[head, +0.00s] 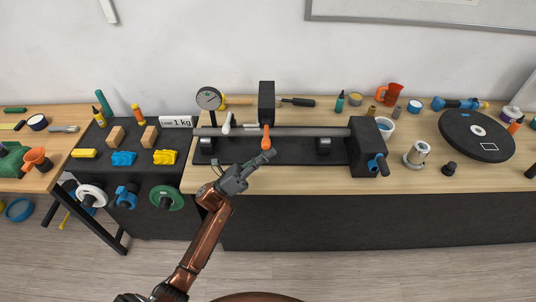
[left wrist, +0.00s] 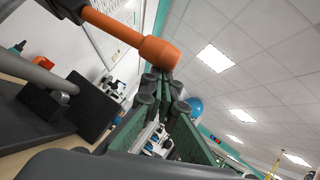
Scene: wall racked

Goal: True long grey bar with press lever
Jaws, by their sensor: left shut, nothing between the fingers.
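The long grey bar (head: 305,132) lies horizontally across the black press bed (head: 290,152) in the head view, resting on two supports. The orange-gripped press lever (head: 266,138) stands in front of the bar, below the black press column (head: 266,101). My left gripper (head: 266,157) is shut and empty, just in front of and below the orange lever. In the left wrist view, the orange lever (left wrist: 125,34) crosses just above the shut fingertips (left wrist: 160,85); I cannot tell whether they touch. My right gripper is not in view.
A dial gauge (head: 209,98) stands at the bar's left end. A black block with a blue handle (head: 377,164) is at its right end. A black round plate (head: 477,135) lies farther right. The bench front between my arm and that block is clear.

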